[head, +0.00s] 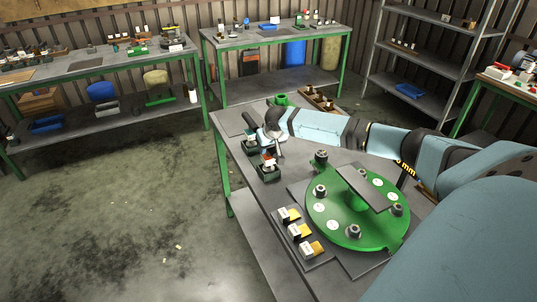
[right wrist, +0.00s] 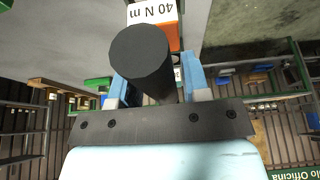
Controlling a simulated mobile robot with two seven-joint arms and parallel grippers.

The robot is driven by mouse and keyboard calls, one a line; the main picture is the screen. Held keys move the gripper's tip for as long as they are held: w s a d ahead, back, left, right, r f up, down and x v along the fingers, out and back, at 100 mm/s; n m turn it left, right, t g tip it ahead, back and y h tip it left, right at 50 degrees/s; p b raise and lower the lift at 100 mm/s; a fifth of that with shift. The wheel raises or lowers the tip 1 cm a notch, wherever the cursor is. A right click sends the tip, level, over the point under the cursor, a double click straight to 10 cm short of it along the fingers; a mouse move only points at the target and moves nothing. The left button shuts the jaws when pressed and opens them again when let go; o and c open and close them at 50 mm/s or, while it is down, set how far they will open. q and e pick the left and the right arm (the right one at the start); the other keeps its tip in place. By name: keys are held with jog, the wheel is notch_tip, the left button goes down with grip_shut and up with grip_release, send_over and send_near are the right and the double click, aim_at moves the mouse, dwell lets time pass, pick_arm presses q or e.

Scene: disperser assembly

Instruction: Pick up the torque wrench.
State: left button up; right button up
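My right gripper (head: 270,137) is low over the left edge of the near table, beside small green holders. In the right wrist view, a thick black cylinder, which looks like the torque wrench's handle (right wrist: 140,58), stands end-on between the two blue fingers (right wrist: 158,92). A white and orange label block (right wrist: 152,12) reading "40 N m" is just beyond it. The fingers lie on both sides of the cylinder; whether they press on it cannot be told. My left gripper is not in view.
A green round flange (head: 335,222) with bolts and a grey plate fills the near table (head: 240,165). Several labelled blocks (head: 299,231) lie to its left.

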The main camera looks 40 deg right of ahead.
jog(key=c, duration=0.7)
grip_shut()
jog(key=shift+r, duration=0.1)
